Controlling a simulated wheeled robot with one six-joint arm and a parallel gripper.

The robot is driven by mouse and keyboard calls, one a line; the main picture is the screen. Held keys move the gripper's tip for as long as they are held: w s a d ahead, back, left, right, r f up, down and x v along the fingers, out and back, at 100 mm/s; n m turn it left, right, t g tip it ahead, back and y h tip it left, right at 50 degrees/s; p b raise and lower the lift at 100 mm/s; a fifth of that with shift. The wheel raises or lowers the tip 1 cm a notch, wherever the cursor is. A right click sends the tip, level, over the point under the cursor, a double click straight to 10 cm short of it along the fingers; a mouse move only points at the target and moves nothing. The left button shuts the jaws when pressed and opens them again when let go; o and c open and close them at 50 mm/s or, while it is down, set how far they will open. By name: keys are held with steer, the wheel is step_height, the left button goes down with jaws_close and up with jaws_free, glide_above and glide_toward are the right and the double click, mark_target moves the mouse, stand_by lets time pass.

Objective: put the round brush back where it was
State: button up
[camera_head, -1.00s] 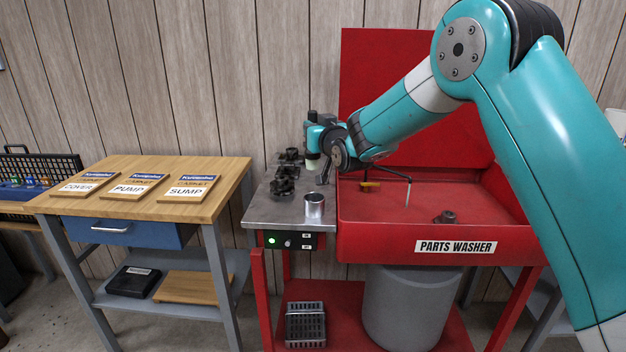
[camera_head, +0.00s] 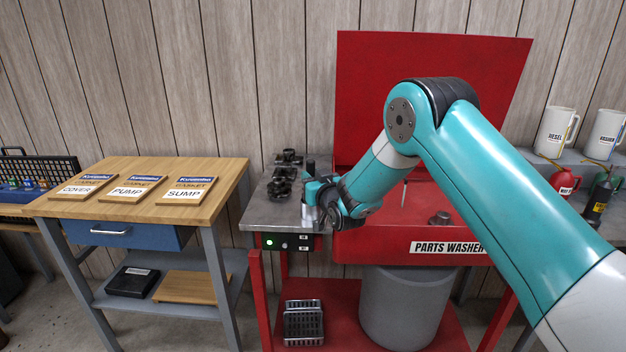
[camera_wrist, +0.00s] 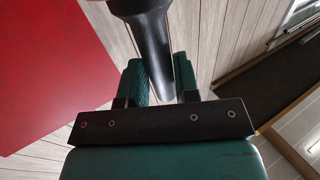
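My gripper (camera_head: 313,192) is at the left end of the parts washer, over its grey side shelf (camera_head: 258,212). In the wrist view, its two teal fingers (camera_wrist: 163,82) close around a dark, tapered handle, which I take to be the round brush (camera_wrist: 150,28). The dark top of the brush (camera_head: 311,166) stands up above the gripper in the head view. Its lower end is hidden. A metal cup (camera_head: 309,218) on the shelf is mostly hidden behind the gripper, so I cannot tell whether the brush is inside it.
Dark metal parts (camera_head: 282,180) stand at the back of the shelf. The red basin (camera_head: 415,215) holds a small dark part (camera_head: 439,217). A wooden bench (camera_head: 150,210) with gasket boards is to the left. White jugs (camera_head: 556,130) stand at the right.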

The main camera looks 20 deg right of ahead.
steer(key=o, duration=0.3)
steer(key=shift+f, duration=0.7)
steer(key=shift+o, duration=0.2)
steer(key=shift+r, duration=0.25)
steer(key=shift+s, duration=0.1)
steer(key=s+d+b, duration=0.2)
steer(key=s+b, duration=0.3)
steer(key=s, duration=0.5)
steer(key=s+a+r+n+g+y, duration=0.2)
steer(key=s+a+g, duration=0.3)
steer(key=s, duration=0.4)
steer(key=s+a+r+n+g+y, duration=0.1)
steer(key=s+a+r+g+y, duration=0.15)
steer(key=s+a+g, duration=0.4)
steer(key=s+d+n+g+h, duration=0.1)
steer(key=s+d+g, duration=0.1)
steer(key=s, duration=0.9)
steer(key=s+d+n+g+h, duration=0.1)
steer(key=s+g, duration=0.3)
steer(key=s, duration=0.8)
steer(key=shift+s+d+r+g+h, duration=0.3)
steer(key=shift+d+r+h, duration=0.2)
steer(key=shift+d, duration=0.4)
